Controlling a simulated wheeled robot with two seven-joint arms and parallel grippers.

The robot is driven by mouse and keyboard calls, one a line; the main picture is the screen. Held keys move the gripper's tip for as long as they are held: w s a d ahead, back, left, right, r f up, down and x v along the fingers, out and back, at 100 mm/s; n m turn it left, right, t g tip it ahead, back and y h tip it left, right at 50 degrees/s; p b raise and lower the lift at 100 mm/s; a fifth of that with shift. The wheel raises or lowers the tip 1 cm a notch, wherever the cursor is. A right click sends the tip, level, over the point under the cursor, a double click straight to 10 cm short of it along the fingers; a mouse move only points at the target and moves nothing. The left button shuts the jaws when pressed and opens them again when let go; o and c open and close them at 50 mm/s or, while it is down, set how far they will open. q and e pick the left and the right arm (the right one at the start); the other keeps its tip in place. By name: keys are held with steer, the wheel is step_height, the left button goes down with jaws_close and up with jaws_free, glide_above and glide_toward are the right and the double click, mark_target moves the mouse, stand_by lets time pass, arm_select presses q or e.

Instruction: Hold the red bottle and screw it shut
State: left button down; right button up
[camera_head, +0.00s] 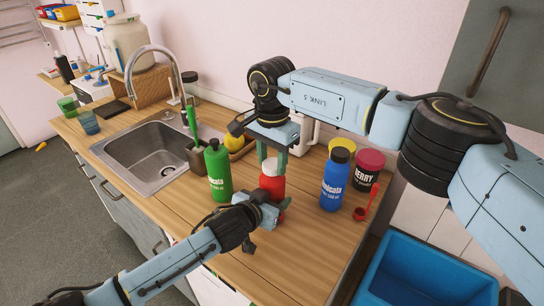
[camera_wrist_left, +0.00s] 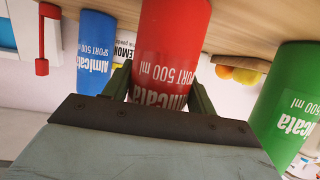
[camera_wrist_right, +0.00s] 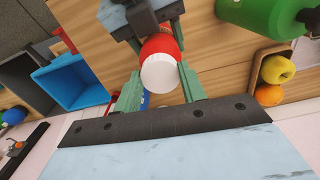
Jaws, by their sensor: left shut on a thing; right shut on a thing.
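The red bottle (camera_head: 271,186) with a white cap (camera_wrist_right: 160,73) stands upright on the wooden counter, right of the green bottle. My left gripper (camera_head: 272,204) is shut around its body from the front. The left wrist view shows the red bottle (camera_wrist_left: 170,52) between green fingers. My right gripper (camera_head: 272,163) points down from above with its fingers on either side of the cap. The right wrist view shows the white cap between these fingers, so it is shut on the cap. The cap's seating on the neck is hard to see.
A green bottle (camera_head: 218,172) stands close left of the red one. A blue bottle (camera_head: 336,180), a dark tub with a red lid (camera_head: 368,170) and a red scoop (camera_head: 366,204) stand right. The sink (camera_head: 153,157) lies left; a blue bin (camera_head: 425,275) is below right.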

steer(key=m, duration=0.5)
steer(key=shift+m, duration=0.4)
steer(key=m, duration=0.5)
steer(key=shift+w, duration=0.1)
steer(key=m, duration=0.5)
steer(key=shift+m, duration=0.4)
steer(key=m, duration=0.3)
steer(key=shift+m, duration=0.4)
steer(key=m, duration=0.3)
steer(key=shift+m, duration=0.3)
steer(key=m, duration=0.8)
steer(key=shift+d+m, duration=0.1)
steer(key=shift+m, duration=0.3)
steer(key=m, duration=0.5)
steer(key=shift+f, duration=0.1)
steer(key=m, duration=0.5)
steer(key=o, duration=0.9)
